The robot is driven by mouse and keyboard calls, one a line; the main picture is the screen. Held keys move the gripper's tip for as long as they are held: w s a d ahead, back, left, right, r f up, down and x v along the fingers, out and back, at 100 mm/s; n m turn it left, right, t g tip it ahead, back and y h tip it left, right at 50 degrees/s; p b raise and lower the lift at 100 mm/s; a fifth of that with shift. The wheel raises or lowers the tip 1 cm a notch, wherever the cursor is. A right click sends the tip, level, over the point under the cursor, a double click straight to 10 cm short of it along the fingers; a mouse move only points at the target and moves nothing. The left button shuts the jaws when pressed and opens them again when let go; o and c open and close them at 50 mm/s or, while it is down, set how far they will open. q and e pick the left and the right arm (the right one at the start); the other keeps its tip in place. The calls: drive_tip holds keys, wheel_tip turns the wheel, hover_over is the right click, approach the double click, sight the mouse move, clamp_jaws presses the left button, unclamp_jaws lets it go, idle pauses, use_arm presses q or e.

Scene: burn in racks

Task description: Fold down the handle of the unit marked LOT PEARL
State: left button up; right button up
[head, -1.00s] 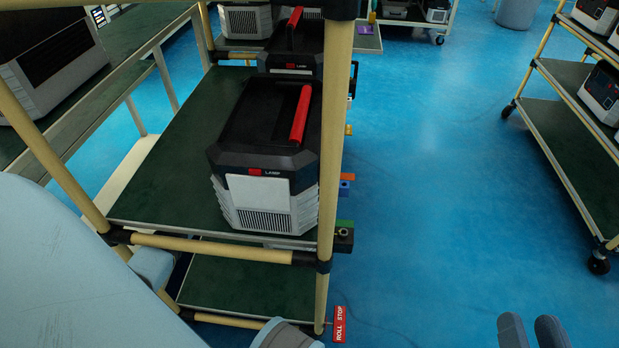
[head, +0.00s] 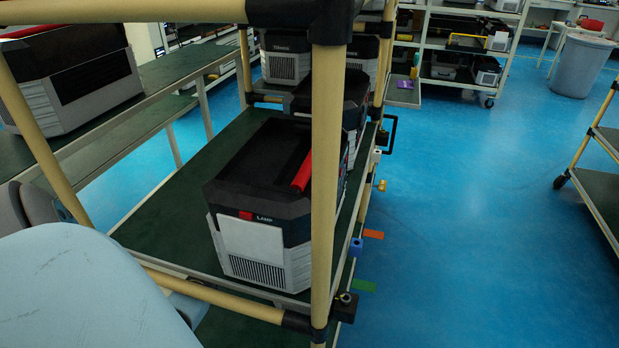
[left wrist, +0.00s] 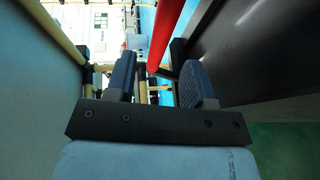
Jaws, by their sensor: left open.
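A black and light-grey unit (head: 262,215) stands on the near end of the green rack shelf in the head view. Its label looks like LAMP; I cannot read LOT PEARL anywhere. Its red handle bar (head: 302,172) shows at the right of the black top, partly hidden by the rack post; I cannot tell its angle. In the left wrist view my left gripper (left wrist: 158,72) is open and empty. A red bar (left wrist: 166,32) shows beyond and between its fingers, with a dark panel to the right. My left gripper is hidden in the head view. My right gripper is out of view.
A tan rack post (head: 325,190) stands in front of the unit, and a tan front rail (head: 225,301) runs below it. More units stand behind. A bench with a grey unit (head: 75,85) is at left.

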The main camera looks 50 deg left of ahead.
use_arm(q)
drive_tip(key=b+x, duration=0.1)
drive_tip(key=x, duration=0.4)
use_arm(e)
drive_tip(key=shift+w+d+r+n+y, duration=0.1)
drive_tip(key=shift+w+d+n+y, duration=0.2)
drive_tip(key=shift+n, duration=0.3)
